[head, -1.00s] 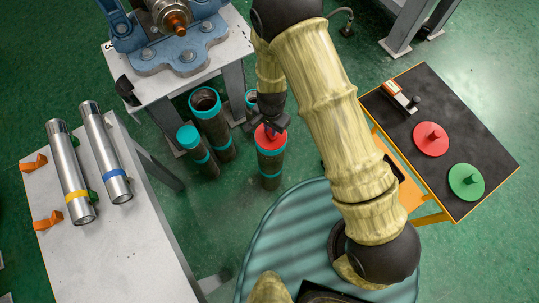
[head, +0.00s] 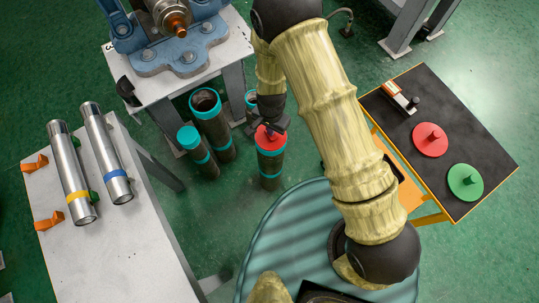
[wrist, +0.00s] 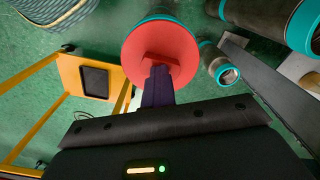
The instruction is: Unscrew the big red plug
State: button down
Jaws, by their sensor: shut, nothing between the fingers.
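A red plug (head: 270,143) caps an upright dark pipe with teal bands (head: 271,168) on the floor, in the middle of the head view. In the wrist view the plug's red disc (wrist: 150,42) fills the top centre. My gripper (head: 271,127) is right over this plug, pointing down. In the wrist view its dark purple fingers (wrist: 158,86) are together, with nothing seen between them, and their tips overlap the disc's lower edge. I cannot tell whether they touch it. Another red plug with a knob (head: 430,139) lies on the black-topped table at right.
Several other teal-banded pipes (head: 211,118) stand left of the capped one. A green plug (head: 466,181) lies on the black table (head: 480,130). Two steel pipes (head: 70,175) lie on the white table (head: 110,260). A blue vise (head: 180,52) stands behind.

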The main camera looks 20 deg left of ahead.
jog(key=n, duration=0.7)
jog(key=shift+r+p, duration=0.1)
jog(key=shift+p, duration=0.3)
jog(key=n, duration=0.6)
jog(key=shift+n, duration=0.3)
jog(key=n+p, duration=0.1)
jog(key=n, duration=0.6)
jog(key=shift+n, duration=0.4)
jog(key=n+p, duration=0.1)
jog(key=n, duration=0.5)
jog(key=c, duration=2.1)
grip_release()
jog(key=o, duration=0.4)
